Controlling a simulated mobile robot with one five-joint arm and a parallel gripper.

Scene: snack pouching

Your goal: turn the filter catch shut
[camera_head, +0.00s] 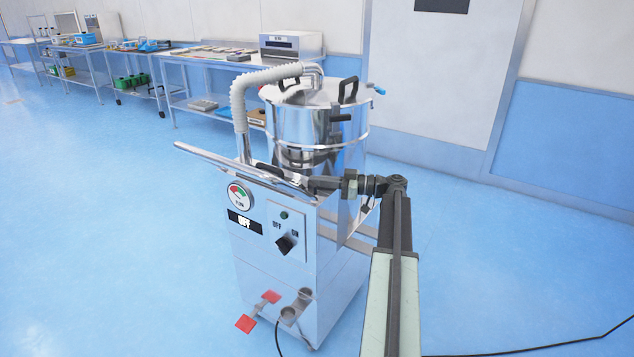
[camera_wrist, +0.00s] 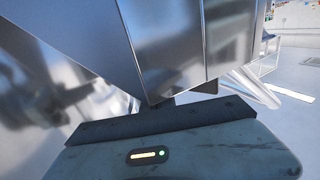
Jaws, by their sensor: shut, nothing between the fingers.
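The steel vacuum unit (camera_head: 272,268) stands upright on the floor, with a round steel drum (camera_head: 345,160) on top. A short black lever (camera_head: 341,118) sticks out from the upper drum side, and a blue-tipped part (camera_head: 378,90) shows at the rim's right; I cannot tell which is the filter catch or how it is turned. My gripper (camera_head: 314,184) is shut and empty in front of the lower drum, near the push bar, below the black lever. Whether it touches the unit is unclear. The wrist view shows close steel surfaces (camera_wrist: 172,45) above the gripper body; the fingertips are mostly hidden.
A push bar (camera_head: 222,163) juts left from the unit. The front has a gauge (camera_head: 238,195), an OFF display and a black knob (camera_head: 286,243). A ribbed hose (camera_head: 238,105) rises on the left. Benches (camera_head: 180,58) stand behind; open blue floor (camera_head: 100,220) lies left.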

